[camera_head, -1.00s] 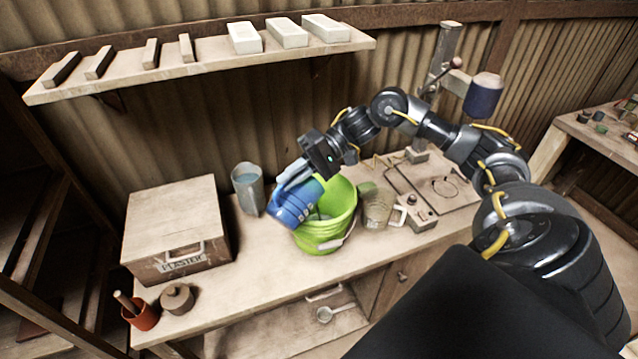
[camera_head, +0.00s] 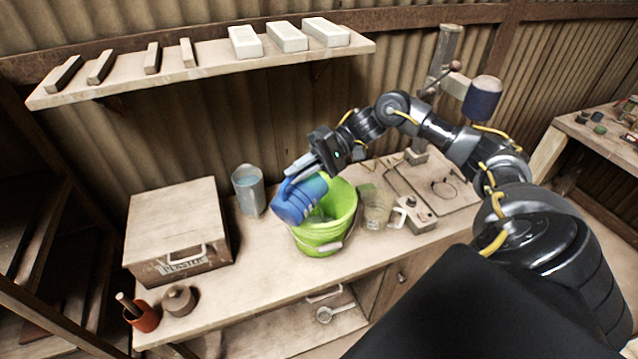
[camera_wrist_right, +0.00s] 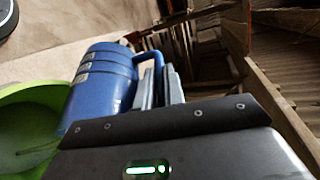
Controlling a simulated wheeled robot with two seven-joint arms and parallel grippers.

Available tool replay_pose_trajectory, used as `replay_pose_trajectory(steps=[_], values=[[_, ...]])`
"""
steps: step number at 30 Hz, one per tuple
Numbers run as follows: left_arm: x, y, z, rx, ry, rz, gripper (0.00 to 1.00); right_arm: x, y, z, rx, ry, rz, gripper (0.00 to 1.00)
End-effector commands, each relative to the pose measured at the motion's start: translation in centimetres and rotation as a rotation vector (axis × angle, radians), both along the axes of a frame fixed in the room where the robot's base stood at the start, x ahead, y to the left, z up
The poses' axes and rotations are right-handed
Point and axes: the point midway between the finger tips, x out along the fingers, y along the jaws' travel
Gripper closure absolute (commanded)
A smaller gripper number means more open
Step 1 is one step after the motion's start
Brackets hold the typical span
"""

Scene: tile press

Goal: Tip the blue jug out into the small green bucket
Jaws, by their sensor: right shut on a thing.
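The blue jug (camera_head: 300,203) is tilted over the left side of the green bucket (camera_head: 326,236), its lower part overlapping the bucket's opening in the head view. My right gripper (camera_head: 292,176) is shut on the jug's handle. In the right wrist view the blue jug (camera_wrist_right: 103,82) lies beside the gripper fingers (camera_wrist_right: 162,85), with its handle between them, and the green bucket (camera_wrist_right: 28,125) is at the left. I cannot see anything flowing from the jug. The bucket stands upright on the bench. My left gripper is not in view.
A grey translucent jug (camera_head: 248,190) stands left of the bucket, and a clear mug (camera_head: 377,208) stands close on its right. A plaster box (camera_head: 178,228) is at the bench's left. A shelf with several blocks (camera_head: 288,36) hangs above. The bench front (camera_head: 240,300) is clear.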

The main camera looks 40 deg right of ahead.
Motion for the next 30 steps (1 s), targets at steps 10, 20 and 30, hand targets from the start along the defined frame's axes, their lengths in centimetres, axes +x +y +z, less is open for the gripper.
replay_pose_trajectory(steps=[10, 20, 30], values=[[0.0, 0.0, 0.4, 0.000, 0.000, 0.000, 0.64, 0.2, -0.8, 0.4, 0.042, 0.011, -0.001, 1.00], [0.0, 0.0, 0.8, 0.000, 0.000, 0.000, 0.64, 0.3, -1.3, 0.6, 0.080, 0.021, 0.000, 1.00], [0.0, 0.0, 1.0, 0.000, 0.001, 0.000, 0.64, 0.4, -1.8, 0.8, 0.120, 0.032, 0.000, 1.00]])
